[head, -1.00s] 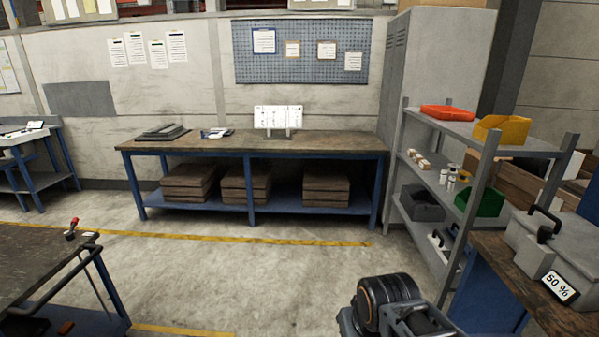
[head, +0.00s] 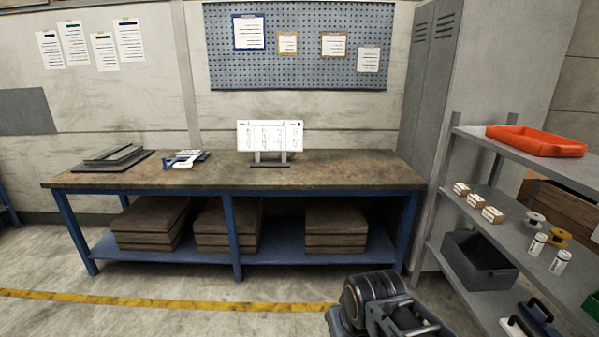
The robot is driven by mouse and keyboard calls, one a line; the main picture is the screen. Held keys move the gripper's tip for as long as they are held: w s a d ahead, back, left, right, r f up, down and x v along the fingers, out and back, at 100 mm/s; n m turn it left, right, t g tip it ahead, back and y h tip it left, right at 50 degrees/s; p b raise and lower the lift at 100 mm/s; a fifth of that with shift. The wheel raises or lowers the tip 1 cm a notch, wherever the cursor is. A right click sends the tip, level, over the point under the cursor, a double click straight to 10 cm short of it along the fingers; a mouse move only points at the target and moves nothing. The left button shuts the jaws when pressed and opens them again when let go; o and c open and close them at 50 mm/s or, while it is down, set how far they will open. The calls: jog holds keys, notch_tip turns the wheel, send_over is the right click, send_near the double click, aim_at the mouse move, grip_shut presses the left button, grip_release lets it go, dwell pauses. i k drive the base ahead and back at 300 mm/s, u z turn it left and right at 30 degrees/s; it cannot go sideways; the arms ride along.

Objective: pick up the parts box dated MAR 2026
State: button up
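Several small brown-and-white parts boxes stand in a row on the middle shelf of the grey rack at the right. The near one (head: 493,215), the middle one (head: 476,201) and the far one (head: 461,190) show pale labels, but the print is too small to read. I cannot tell which is dated MAR 2026. Part of my arm shows at the bottom centre-right, well short of the rack. My gripper's fingers are not in view.
The grey rack (head: 572,178) also holds an orange tray (head: 535,142), spools, white bottles (head: 536,244) and a dark bin (head: 478,262). A workbench (head: 330,178) with blue legs stands ahead against the wall. The floor before it is clear, with a yellow line.

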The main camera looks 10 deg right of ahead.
aim_at(493, 216)
jog(key=i, duration=1.95)
jog(key=z, duration=2.35)
